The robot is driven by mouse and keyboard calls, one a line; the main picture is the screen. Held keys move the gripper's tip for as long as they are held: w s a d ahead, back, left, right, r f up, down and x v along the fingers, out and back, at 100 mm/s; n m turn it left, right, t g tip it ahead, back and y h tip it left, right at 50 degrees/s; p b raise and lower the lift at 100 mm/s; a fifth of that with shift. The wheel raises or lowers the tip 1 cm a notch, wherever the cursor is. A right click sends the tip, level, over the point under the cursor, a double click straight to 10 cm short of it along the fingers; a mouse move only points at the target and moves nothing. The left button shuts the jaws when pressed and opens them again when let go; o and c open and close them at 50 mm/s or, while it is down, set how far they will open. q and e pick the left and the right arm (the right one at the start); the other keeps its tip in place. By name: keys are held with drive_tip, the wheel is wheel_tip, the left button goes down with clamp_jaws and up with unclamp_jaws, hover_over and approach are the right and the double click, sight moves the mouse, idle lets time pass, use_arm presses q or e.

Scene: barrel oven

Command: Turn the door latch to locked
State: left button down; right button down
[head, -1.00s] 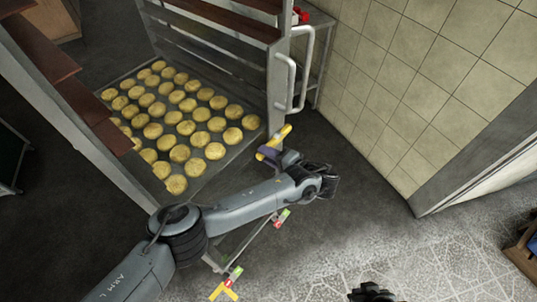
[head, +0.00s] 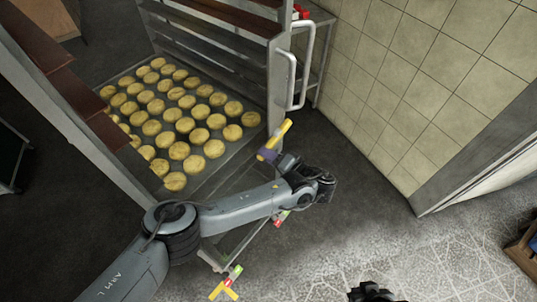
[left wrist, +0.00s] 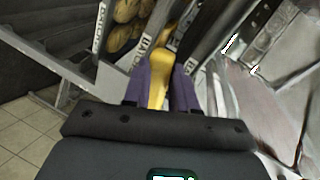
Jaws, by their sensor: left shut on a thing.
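The yellow latch handle (head: 280,133) is at the lower right corner post of the metal rack, in the head view. It is slanted, with its free end up and to the right. My left gripper (head: 267,154), with purple fingers, is shut on this handle. In the left wrist view the yellow handle (left wrist: 159,80) runs between the two purple fingers (left wrist: 158,90). The latch's pivot is hidden by the gripper. A dark part at the bottom edge of the head view may be my right gripper (head: 370,292); its fingers cannot be made out.
The rack holds a tray of round pastries (head: 180,150). A second yellow latch handle (head: 223,290) with red and green labels is low on the front. A vertical grab handle (head: 305,65) and a tiled wall (head: 400,90) are to the right. Open floor lies at the lower right.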

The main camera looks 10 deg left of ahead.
use_arm(q)
drive_tip(key=shift+w+d+f+n+t+b, duration=0.15)
drive_tip(key=shift+w+f+n+t+b, duration=0.1)
drive_tip(key=shift+f+n+b, duration=0.45)
drive_tip(key=shift+w+d+f+n+t+b, duration=0.15)
drive_tip(key=shift+f+n+t+b, duration=0.1)
drive_tip(key=shift+f+n+b, duration=0.4)
drive_tip(key=shift+r, duration=0.15)
drive_tip(key=c, duration=0.9)
unclamp_jaws()
drive_tip(key=shift+d, duration=0.1)
drive_tip(key=p+v, duration=0.4)
drive_tip(key=v, duration=0.6)
drive_tip(key=shift+s+r, duration=0.2)
drive_tip(key=shift+s, duration=0.2)
